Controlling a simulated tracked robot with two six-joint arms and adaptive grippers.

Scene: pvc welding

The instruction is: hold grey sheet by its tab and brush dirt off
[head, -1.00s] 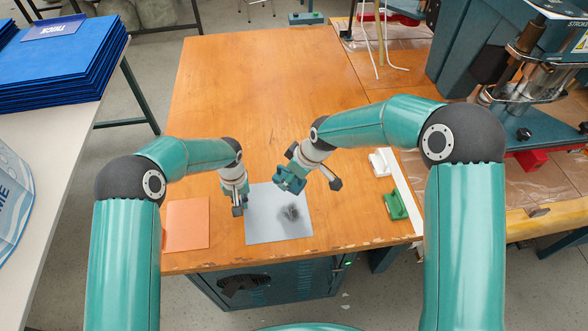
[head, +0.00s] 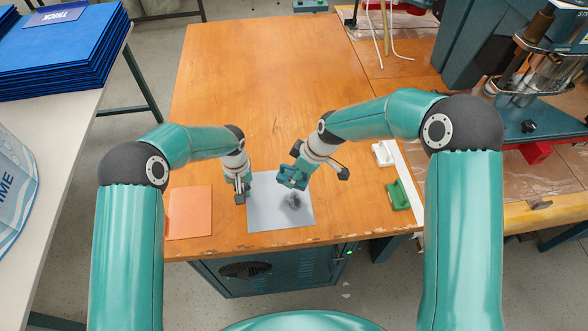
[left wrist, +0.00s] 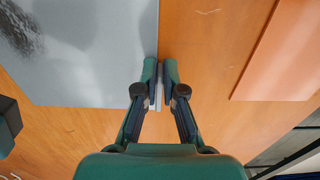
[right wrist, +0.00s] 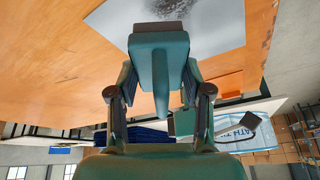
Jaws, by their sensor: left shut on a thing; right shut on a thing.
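The grey sheet (head: 265,215) lies flat near the table's front edge, with a dark dirt smudge (head: 293,202) right of its middle. The smudge also shows at the top of the right wrist view (right wrist: 170,8). My left gripper (head: 241,194) is at the sheet's left edge. In the left wrist view its fingers (left wrist: 160,85) are shut on a small pale tab (left wrist: 153,108). My right gripper (right wrist: 158,100) is shut on a teal brush (right wrist: 158,55). The brush (head: 292,178) is over the sheet's far part, just beyond the smudge; whether it touches is unclear.
An orange sheet (head: 190,212) lies left of the grey one. A green object (head: 398,195) and a white object (head: 383,153) lie at the table's right side. A teal machine (head: 480,60) stands at the right. The far half of the wooden table (head: 265,75) is bare.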

